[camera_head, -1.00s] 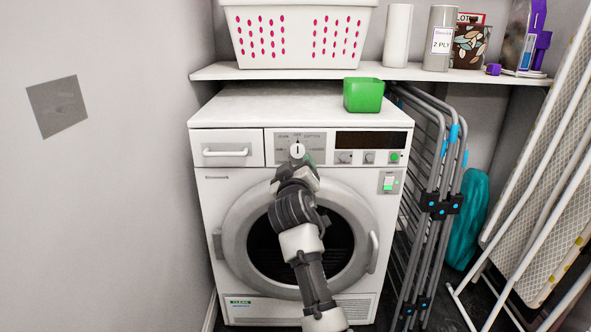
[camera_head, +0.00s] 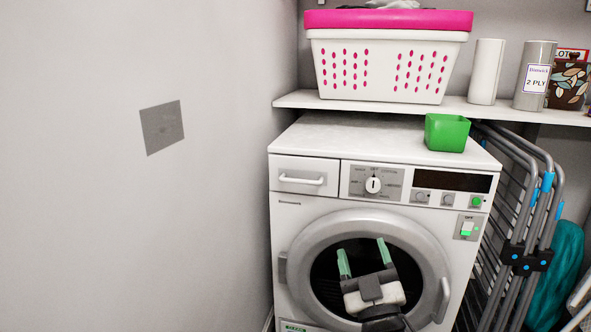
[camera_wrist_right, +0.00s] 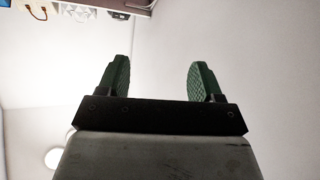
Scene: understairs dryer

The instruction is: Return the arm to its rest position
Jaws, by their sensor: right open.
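My right gripper (camera_head: 364,259) is open and empty in the head view, in front of the dark round door window of the white dryer (camera_head: 318,234). Its two green fingers point up and stand well apart. In the right wrist view my right gripper (camera_wrist_right: 160,80) shows the same open fingers with nothing between them, against a pale wall. My left gripper is not in view.
A green box (camera_head: 447,133) stands on the dryer's top at the right. A white basket (camera_head: 388,65) with a pink rim stands on the shelf (camera_head: 330,102) above. A folded drying rack (camera_head: 545,200) stands right of the dryer. The wall at left is bare except for a grey plate (camera_head: 162,127).

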